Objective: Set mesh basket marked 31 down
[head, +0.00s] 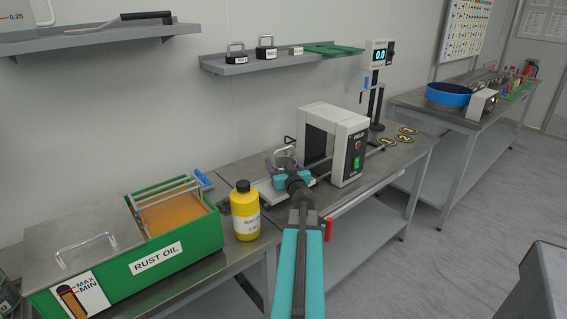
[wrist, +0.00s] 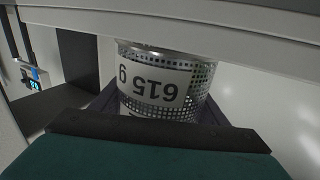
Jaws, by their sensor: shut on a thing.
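A perforated metal mesh basket (wrist: 190,108) fills the middle of the wrist view. Its white label (wrist: 155,82) appears upside down; I see digits like 615 but cannot make out a 31. My gripper (wrist: 160,103) has dark fingers on both sides of the basket and is shut on it. In the head view my gripper (head: 284,164) is over the bench, just left of the white arch-shaped machine (head: 350,122). The basket (head: 286,156) shows there only as a small metal form, partly hidden by the gripper. I cannot tell whether its bottom touches the plate below.
A pale plate (head: 268,193) lies under the gripper. A yellow bottle (head: 244,212) and green rust oil tank (head: 180,252) stand left. A blue bowl (head: 450,95) is on the far bench.

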